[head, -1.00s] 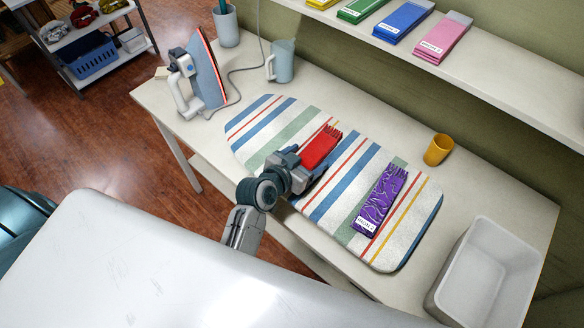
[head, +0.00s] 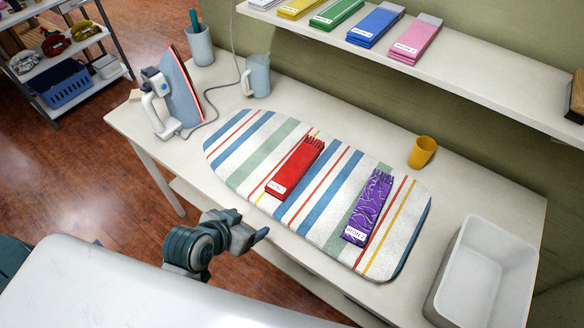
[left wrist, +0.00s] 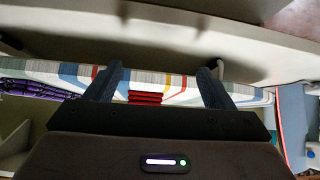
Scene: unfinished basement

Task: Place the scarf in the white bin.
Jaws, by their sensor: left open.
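A folded red scarf (head: 296,166) with a white label and fringe lies on the striped ironing board (head: 228,163). A folded purple patterned scarf (head: 369,205) lies to its right on the same board. The white bin (head: 480,272) stands at the table's right end; its visible inside is empty. My left gripper (head: 261,236) is open and empty, just off the table's front edge, apart from both scarves. In the left wrist view, the red scarf (left wrist: 145,97) shows between the open fingers (left wrist: 158,78), beyond them, and the purple scarf (left wrist: 30,90) is at the left.
An iron (head: 172,95) stands at the table's left end, near a light blue jug (head: 257,76) and a cup (head: 199,46). A yellow cup (head: 422,152) stands behind the board. A wall shelf (head: 480,84) with several folded scarves overhangs the back.

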